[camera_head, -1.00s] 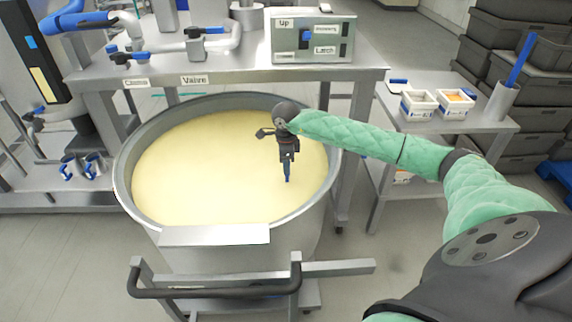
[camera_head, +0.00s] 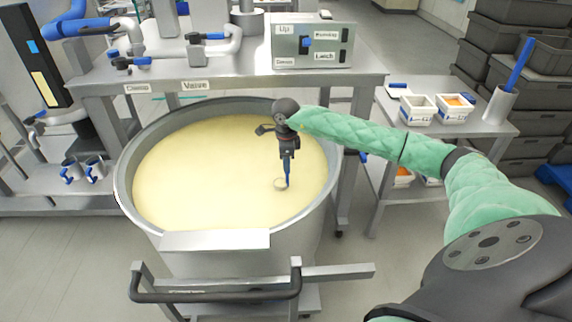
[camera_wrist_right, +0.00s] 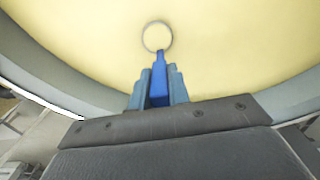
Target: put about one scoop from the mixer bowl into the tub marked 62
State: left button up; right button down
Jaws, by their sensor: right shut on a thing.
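The mixer bowl (camera_head: 128,205) is a large steel vat filled with pale yellow batter (camera_head: 190,170). My right gripper (camera_head: 287,155) is over the right part of the bowl, pointing down, shut on the blue handle of a scoop (camera_head: 281,184). The scoop's round rim shows at the batter surface; it also shows in the right wrist view (camera_wrist_right: 157,37), with the blue handle between the fingers (camera_wrist_right: 158,85). My left gripper is not in view.
A steel side table (camera_head: 478,125) also bears a grey cylinder (camera_head: 499,106) with a blue handle in it. More tubs sit on its lower shelf. A control box (camera_head: 312,45) stands on the bench behind the bowl. Dark crates (camera_head: 515,60) are stacked at the right.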

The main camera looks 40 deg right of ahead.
notch_tip(320, 180, up, 18)
jog(key=p, duration=0.4)
jog(key=shift+p, duration=0.35)
dwell(1.8)
jog(key=shift+f, duration=0.1)
